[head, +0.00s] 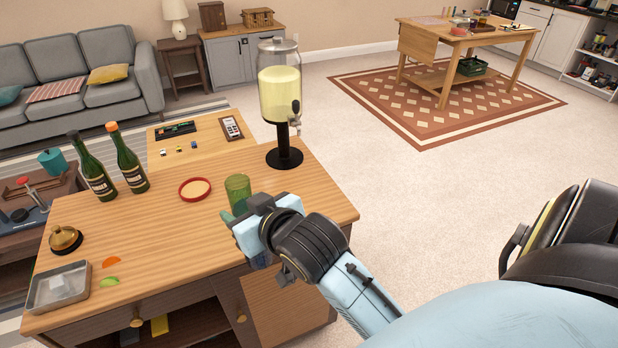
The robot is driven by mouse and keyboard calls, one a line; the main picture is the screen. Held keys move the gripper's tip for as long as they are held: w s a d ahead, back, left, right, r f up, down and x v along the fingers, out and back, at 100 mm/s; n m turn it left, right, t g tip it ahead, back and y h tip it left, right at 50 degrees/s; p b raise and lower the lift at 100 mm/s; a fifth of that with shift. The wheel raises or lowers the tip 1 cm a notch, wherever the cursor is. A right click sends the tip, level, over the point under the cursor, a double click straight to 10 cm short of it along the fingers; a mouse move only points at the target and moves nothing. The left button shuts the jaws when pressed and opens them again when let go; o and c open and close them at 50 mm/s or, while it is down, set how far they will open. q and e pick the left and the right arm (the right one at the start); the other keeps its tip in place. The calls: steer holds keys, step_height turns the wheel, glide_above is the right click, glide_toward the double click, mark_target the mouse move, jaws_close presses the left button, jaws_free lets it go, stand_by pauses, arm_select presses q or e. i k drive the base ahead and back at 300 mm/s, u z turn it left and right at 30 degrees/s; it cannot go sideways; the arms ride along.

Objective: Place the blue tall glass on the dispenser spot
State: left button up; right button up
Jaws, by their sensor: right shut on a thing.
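My right gripper (240,218) reaches over the bar's near right part and is shut on a green see-through glass (238,188). The glass looks upright; its lower part is hidden by the gripper, so I cannot tell whether it touches the top. It looks green, not blue. A drink dispenser (280,90) with pale yellow liquid stands behind it on a black stand, its tap on the right side. A round red-rimmed coaster (195,189) lies left of the glass; I cannot tell whether it is the dispenser spot. My left gripper is not in view.
On the wooden counter (160,240) stand two green bottles (131,160), a brass bell (65,240) and a metal tray (59,287). Orange and green fruit slices (110,281) lie near the tray. A teal cup (51,160) stands beyond the left edge. The counter's middle is clear.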

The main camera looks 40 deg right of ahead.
mark_target(300, 182)
steer(key=k, duration=1.25)
steer(key=z, duration=0.65)
steer(key=i, duration=0.55)
steer(key=z, duration=0.9)
steer(key=i, duration=1.05)
steer(key=u, duration=0.85)
steer(key=i, duration=0.6)
steer(key=u, duration=0.7)
